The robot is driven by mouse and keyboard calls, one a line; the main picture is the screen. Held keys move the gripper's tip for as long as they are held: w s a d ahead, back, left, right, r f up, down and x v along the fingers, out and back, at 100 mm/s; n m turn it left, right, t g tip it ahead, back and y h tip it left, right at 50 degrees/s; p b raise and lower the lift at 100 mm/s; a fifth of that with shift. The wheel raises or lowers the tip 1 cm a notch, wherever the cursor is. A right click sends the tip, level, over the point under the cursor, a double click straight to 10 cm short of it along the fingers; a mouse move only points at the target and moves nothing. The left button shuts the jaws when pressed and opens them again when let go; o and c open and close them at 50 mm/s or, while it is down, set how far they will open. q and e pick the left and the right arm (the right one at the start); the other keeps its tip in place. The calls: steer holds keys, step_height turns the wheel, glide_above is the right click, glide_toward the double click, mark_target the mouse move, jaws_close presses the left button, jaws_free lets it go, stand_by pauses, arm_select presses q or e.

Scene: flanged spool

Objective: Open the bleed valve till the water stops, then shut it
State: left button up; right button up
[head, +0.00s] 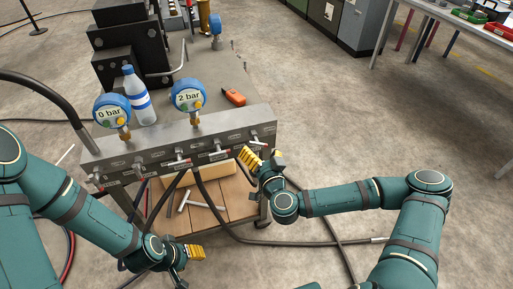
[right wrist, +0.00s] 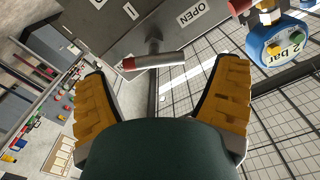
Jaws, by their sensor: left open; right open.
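A grey manifold block (head: 180,139) carries several small valve handles on its front; which one is the bleed valve I cannot read. Above it stand a left gauge (head: 112,112) reading 0 bar and a right gauge (head: 188,97) reading 2 bar. My right gripper (head: 262,160) is open at the manifold's right end. In the right wrist view a lever with a red end (right wrist: 153,61) lies just beyond the open fingers, apart from them, near an "OPEN" label (right wrist: 188,17). My left gripper (head: 187,256) is open and empty, low in front of the cart. I see no running water.
A water bottle (head: 138,98) and an orange device (head: 234,97) are on the cart top behind the manifold. A T-shaped tool (head: 192,203) lies on the wooden lower shelf (head: 236,205). Black hoses hang in front and trail over the floor. The floor at right is mostly open.

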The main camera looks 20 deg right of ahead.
mark_target(257, 145)
steer(key=shift+w, duration=1.6)
steer(key=c, duration=1)
